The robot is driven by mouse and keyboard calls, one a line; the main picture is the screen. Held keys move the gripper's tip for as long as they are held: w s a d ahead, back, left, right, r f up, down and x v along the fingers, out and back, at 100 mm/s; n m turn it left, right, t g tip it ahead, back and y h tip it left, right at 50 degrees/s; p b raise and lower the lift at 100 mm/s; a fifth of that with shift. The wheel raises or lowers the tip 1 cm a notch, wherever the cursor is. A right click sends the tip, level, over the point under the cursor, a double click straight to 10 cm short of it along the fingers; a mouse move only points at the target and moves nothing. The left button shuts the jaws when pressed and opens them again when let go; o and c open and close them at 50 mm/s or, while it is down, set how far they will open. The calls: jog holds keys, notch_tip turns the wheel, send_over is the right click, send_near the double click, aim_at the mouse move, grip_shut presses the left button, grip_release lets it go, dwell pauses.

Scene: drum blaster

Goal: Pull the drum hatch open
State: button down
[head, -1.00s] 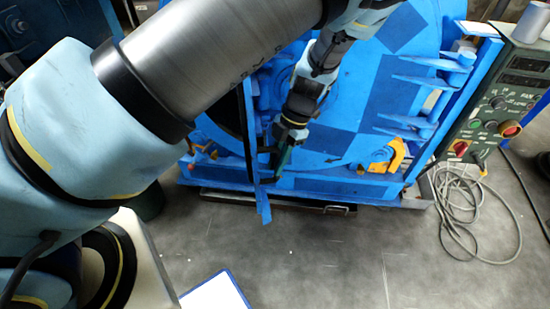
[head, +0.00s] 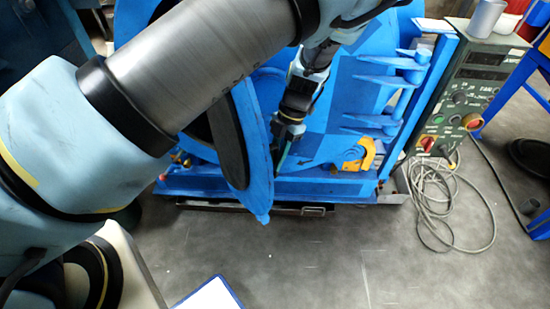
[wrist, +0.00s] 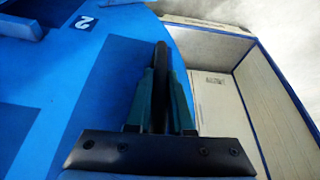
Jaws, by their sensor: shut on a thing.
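The drum hatch (head: 259,165) is a blue disc standing open at an angle, with a dark ring showing on its inner side in the head view. In the wrist view its blue face (wrist: 75,100) has darker squares and a white number 2. The handle's attachment is hidden from the head view.
A green control panel (head: 465,85) stands at the right. A coiled grey cable (head: 425,195) lies on the floor below it. The grey floor (head: 330,260) in front is mostly clear, apart from a white sheet with a blue edge (head: 210,295).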

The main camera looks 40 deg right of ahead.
jog(key=c, duration=0.8)
grip_release()
jog(key=b+v, duration=0.3)
jog(key=v, duration=0.7)
jog(key=shift+r, duration=0.4)
jog(key=shift+d, duration=0.1)
